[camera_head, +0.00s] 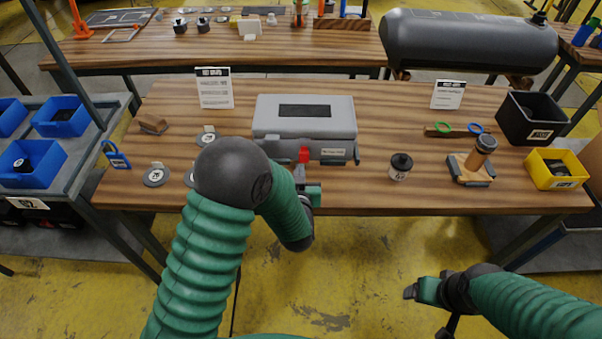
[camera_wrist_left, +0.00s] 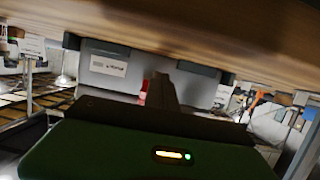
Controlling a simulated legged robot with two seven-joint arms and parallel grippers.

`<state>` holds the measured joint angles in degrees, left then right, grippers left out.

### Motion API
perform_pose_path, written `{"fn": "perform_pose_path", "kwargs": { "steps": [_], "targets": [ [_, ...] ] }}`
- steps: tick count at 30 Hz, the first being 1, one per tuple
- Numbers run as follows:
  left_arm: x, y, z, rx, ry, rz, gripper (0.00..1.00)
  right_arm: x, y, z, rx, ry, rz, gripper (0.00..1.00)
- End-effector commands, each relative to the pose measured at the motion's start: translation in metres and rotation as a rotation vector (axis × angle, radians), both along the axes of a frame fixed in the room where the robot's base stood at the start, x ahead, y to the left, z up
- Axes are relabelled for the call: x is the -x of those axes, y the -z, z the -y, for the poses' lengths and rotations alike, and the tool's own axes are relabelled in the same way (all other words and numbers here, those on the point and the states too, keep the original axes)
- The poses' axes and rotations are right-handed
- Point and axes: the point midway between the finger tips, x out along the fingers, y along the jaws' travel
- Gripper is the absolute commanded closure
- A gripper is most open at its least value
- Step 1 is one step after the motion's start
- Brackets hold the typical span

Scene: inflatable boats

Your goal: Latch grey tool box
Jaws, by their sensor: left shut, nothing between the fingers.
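The grey tool box (camera_head: 335,110) sits on the middle of the wooden table with its lid down. A red latch (camera_head: 304,154) shows at the middle of its front; whether it is fastened cannot be told. My left gripper (camera_head: 306,172) is shut and empty just in front of the box, by the red latch, partly hidden by my forearm. In the left wrist view the box front (camera_wrist_left: 112,64) with its label appears beyond my finger (camera_wrist_left: 161,90), with a bit of red beside it. Contact cannot be told. My right gripper (camera_head: 412,291) hangs over the floor, away from the table; its opening is unclear.
Round weights (camera_head: 156,175) lie left of the box. A black-capped jar (camera_head: 400,167), a wooden stand with a brown cylinder (camera_head: 483,152), a yellow bin (camera_head: 556,170) and a black bin (camera_head: 532,118) stand to the right. The table between box and jar is clear.

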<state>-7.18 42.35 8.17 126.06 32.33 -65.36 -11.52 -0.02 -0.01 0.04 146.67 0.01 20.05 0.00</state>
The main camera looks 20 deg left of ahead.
Motion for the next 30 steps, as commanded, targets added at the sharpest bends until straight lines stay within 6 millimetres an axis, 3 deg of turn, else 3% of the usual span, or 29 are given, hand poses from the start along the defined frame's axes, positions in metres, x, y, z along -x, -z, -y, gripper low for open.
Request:
{"fn": "perform_pose_path", "kwargs": {
  "steps": [30],
  "targets": [
    [-0.001, -0.025, 0.007, 0.000, 0.001, 0.000, 1.00, 0.000, -0.021, 0.000, 0.000, 0.001, 0.000, 0.23]
  ]
}}
